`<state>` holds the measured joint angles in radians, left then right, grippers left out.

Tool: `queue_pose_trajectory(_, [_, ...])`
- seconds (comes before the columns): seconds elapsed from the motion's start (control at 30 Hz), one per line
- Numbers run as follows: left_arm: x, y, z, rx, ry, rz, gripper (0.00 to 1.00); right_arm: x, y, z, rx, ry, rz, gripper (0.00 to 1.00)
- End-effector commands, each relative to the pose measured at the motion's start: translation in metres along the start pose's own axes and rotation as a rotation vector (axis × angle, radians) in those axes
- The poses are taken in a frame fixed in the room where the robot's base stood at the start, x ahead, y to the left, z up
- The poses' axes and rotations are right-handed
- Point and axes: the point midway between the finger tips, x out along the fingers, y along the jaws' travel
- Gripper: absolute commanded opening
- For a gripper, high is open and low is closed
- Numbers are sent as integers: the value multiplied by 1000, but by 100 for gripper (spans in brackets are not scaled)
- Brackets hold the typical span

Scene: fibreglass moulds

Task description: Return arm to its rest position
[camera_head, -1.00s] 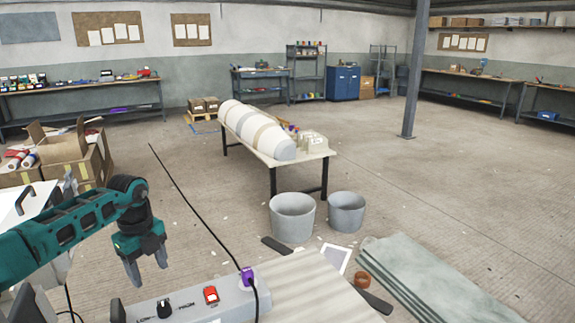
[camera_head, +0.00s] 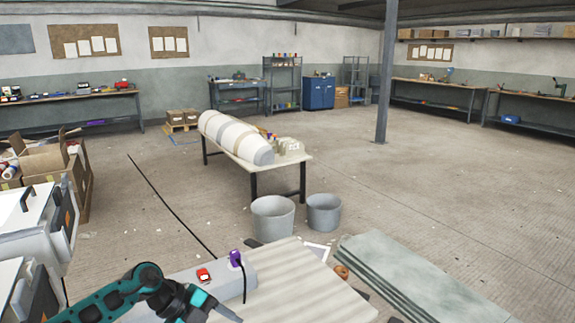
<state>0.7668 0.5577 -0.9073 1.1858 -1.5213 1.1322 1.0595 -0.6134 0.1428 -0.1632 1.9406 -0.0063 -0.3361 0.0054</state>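My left arm (camera_head: 118,296), teal and black, comes in from the lower left and is low at the bottom edge. My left gripper (camera_head: 215,308) is partly cut off by the bottom edge, in front of the grey control box (camera_head: 225,278). Its fingers point to the right and down; I cannot tell whether they are open or shut, and I see nothing held in them. My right gripper is not in view.
The control box carries a red switch (camera_head: 204,275) and a purple plug (camera_head: 235,258) with a black cable. A pale striped board (camera_head: 300,285) lies to its right. White machines (camera_head: 35,225) stand at left. Two grey buckets, one here (camera_head: 272,218), stand beyond.

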Motion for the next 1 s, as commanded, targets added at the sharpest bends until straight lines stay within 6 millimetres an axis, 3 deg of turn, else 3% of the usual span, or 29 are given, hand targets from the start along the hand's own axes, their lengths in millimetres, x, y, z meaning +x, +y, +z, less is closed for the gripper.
queue_pose_trajectory(0.03, [23,-3,-28,0,91,-103,62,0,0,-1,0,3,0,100])
queue_pose_trajectory(0.1, [41,-13,-61,-18,189,-268,62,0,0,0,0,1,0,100])
queue_pose_trajectory(0.2, [50,-27,-95,-90,282,-506,62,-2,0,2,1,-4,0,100])
queue_pose_trajectory(0.3, [48,-33,-113,-215,320,-728,62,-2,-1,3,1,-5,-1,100])
queue_pose_trajectory(0.47, [32,-18,-108,-501,270,-1017,62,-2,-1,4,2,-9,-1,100])
queue_pose_trajectory(0.57, [24,11,-93,-718,182,-1135,62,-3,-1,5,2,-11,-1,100])
queue_pose_trajectory(0.73, [20,92,-70,-1111,-19,-1197,62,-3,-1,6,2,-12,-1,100])
queue_pose_trajectory(0.9, [23,173,-69,-1412,-183,-1128,62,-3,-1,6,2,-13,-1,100])
queue_pose_trajectory(1.0, [25,203,-74,-1512,-237,-1080,62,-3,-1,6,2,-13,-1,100])
